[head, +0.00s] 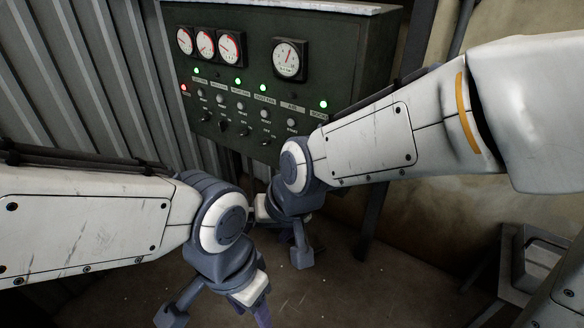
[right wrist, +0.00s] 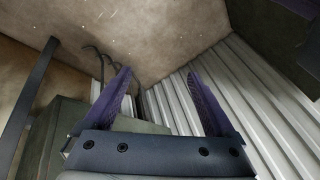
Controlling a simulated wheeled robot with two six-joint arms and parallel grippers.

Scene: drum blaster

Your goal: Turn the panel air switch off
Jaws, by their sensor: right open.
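The dark green control panel (head: 250,55) stands at the back against the wall in the head view, with dials, lamps and rows of knobs and switches. The AIR label (head: 291,106) is at its right part, with a pale button (head: 291,122) below it. My right wrist covers the area under that button, so the air switch's position cannot be told. My right gripper (head: 282,238) hangs below and in front of the panel, pointing down; in the right wrist view its purple fingers (right wrist: 158,75) are apart and empty. My left gripper (head: 216,314) is low at the front, fingers apart and empty.
Several green lamps and one red lamp (head: 183,87) are lit on the panel. Corrugated metal wall (head: 110,70) lies to the left. A dark metal frame (head: 515,265) stands at the lower right. The brown floor (head: 345,295) between is clear.

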